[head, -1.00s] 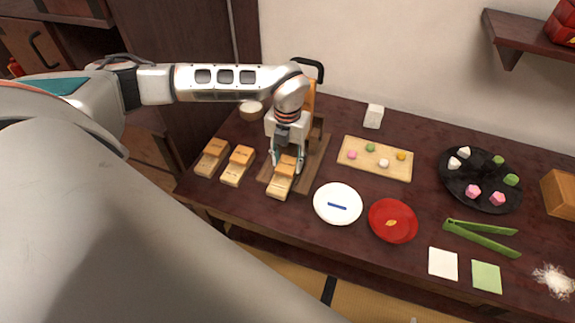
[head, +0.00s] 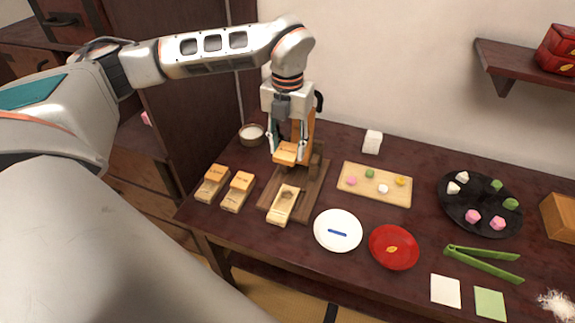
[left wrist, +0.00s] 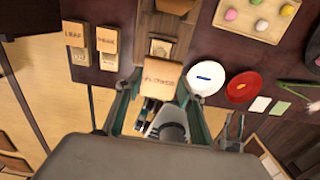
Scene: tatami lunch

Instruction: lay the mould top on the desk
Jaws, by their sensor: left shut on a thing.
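The mould top (head: 286,153), a small orange-brown wooden block with lettering, is held between the fingers of my left gripper (head: 288,149). It hangs above the dark wooden board, apart from its mould base (head: 283,204). The base is pale and open on the board's near part. In the left wrist view the mould top (left wrist: 163,81) sits between the fingertips, with the base beyond it. The dark brown desk (head: 250,224) lies below. A small dark pronged shape (left wrist: 232,132) at the wrist view's lower right may be my right gripper; its jaws are unclear.
Two other wooden moulds (head: 212,183) (head: 238,191) stand left of the board. A white plate (head: 338,218) and a red plate (head: 393,238) are to the right. A wooden tray (head: 350,196) with sweets lies behind them. A small tub (head: 252,134) stands at the back left.

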